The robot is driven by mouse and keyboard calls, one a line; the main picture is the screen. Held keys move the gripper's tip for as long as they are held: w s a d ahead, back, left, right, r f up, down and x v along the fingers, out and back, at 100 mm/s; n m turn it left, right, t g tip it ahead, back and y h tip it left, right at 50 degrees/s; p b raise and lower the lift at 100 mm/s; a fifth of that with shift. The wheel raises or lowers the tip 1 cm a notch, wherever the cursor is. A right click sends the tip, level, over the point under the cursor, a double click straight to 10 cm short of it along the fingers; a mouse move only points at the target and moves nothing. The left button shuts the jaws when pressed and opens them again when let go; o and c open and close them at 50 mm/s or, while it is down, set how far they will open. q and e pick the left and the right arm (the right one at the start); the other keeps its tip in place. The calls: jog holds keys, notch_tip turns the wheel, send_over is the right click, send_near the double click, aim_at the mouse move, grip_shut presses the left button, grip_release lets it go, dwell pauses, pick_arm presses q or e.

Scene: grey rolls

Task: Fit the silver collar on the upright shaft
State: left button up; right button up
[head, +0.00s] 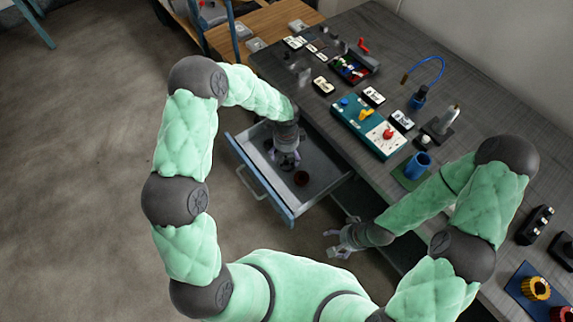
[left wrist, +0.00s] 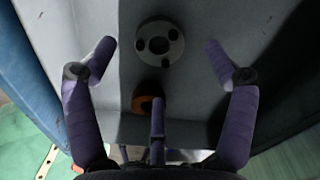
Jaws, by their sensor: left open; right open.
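The silver collar (left wrist: 159,44), a round grey disc with a centre hole and small dark holes, lies on the floor of the open drawer (head: 331,179). In the head view I cannot make it out; my left gripper probably hides it. My left gripper (head: 285,163) points down into the drawer. In the left wrist view its spread fingers stand on either side of the collar, apart from it and empty. A pale upright post on a dark base (head: 443,121) on the bench looks like the shaft. My right gripper (head: 337,245) is open and empty, beside the bench front.
A brown-orange ring (head: 301,178) lies in the drawer close to the collar; it also shows in the left wrist view (left wrist: 146,104). The drawer walls surround my left gripper. The bench (head: 475,95) carries a blue cup (head: 417,165), a teal panel (head: 366,126) and several small parts.

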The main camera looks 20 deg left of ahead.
aim_at(287, 165)
pick_arm(q)
notch_tip(287, 165, down, 5)
jog(key=shift+f+b, duration=0.1)
jog(key=shift+b, duration=1.1)
jog(key=c, duration=1.5)
